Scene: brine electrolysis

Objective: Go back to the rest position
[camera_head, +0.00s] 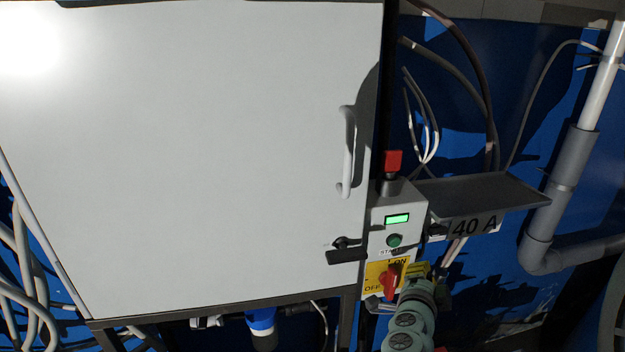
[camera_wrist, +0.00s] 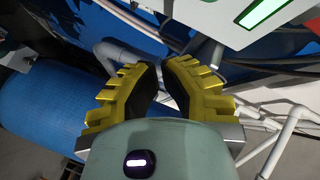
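My gripper (camera_head: 416,272) is at the lower middle right of the head view, in front of the yellow ON/OFF plate (camera_head: 374,292). The red rotary switch (camera_head: 389,284) shows just left of its yellow fingers; whether they touch cannot be told. In the wrist view my gripper (camera_wrist: 160,68) shows two yellow fingers with black pads. A narrow gap separates the tips, with nothing held between them. The control box (camera_head: 385,213) carries a lit green display (camera_head: 397,219), a green START button (camera_head: 394,240) and a red button (camera_head: 393,161) on top.
A large white cabinet door (camera_head: 190,150) with a handle (camera_head: 347,150) and a black latch (camera_head: 346,251) fills the left. A grey shelf (camera_head: 483,191) marked "40 A" juts out on the right. Grey pipes (camera_head: 567,180) and hanging cables stand beyond it. A blue cylinder (camera_wrist: 45,110) shows in the wrist view.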

